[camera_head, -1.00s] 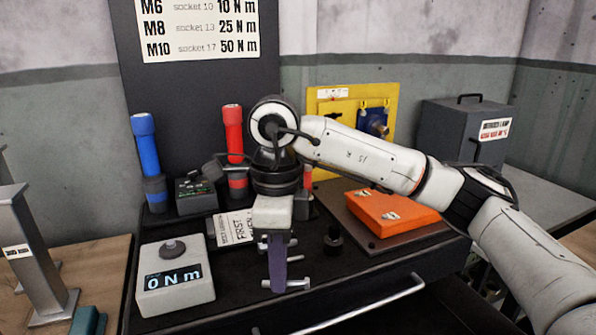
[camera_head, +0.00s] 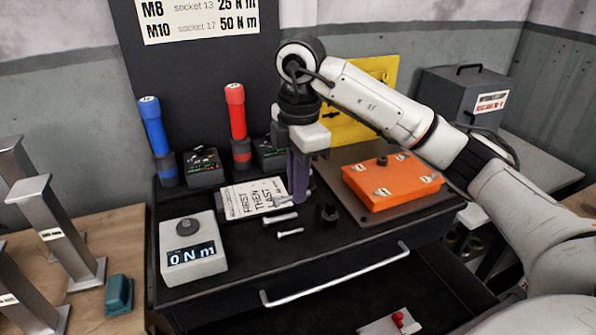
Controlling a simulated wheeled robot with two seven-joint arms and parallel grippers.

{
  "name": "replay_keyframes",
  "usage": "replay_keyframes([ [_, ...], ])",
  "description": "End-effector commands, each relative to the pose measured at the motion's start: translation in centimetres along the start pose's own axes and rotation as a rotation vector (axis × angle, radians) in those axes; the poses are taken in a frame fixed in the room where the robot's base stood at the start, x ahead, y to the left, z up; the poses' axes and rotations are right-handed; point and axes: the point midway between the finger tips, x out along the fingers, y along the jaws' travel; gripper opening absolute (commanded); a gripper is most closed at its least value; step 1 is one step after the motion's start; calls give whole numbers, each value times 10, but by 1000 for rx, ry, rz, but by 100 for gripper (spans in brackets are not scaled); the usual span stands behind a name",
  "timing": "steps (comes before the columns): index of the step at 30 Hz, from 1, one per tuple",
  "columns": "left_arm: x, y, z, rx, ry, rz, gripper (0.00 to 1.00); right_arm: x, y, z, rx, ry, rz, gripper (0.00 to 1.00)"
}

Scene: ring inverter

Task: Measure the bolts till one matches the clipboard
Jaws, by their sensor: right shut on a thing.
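My right gripper (camera_head: 300,198) points down over the dark bench top, its purple fingers closed. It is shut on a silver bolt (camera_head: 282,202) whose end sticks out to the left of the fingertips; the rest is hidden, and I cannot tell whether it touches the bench. Two more silver bolts, a middle one (camera_head: 281,218) and a near one (camera_head: 290,233), lie in front of it. A clipboard sheet (camera_head: 255,197) reading "FIRST THEN LAST" lies just left of the gripper. My left gripper is out of view.
A "0 Nm" display box (camera_head: 192,250) stands front left. Blue (camera_head: 155,135) and red (camera_head: 237,120) tools stand behind. A black socket-like piece (camera_head: 327,214) and orange case (camera_head: 392,183) are to the right. Below, the drawer (camera_head: 440,262) is open. Metal stands (camera_head: 60,230) fill the left.

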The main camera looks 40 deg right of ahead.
Motion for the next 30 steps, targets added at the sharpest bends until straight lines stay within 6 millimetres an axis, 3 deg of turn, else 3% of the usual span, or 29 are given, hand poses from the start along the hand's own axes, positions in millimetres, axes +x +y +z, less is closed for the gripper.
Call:
replay_keyframes([
  [5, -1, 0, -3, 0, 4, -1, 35, 1, 1, 2, 74, -3, 0, 0],
  [14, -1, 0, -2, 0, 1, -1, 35, 27, -1, 2, 72, -4, -2, 0],
  [30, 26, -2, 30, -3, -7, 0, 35, 84, -3, 2, 70, -3, 1, 0],
])
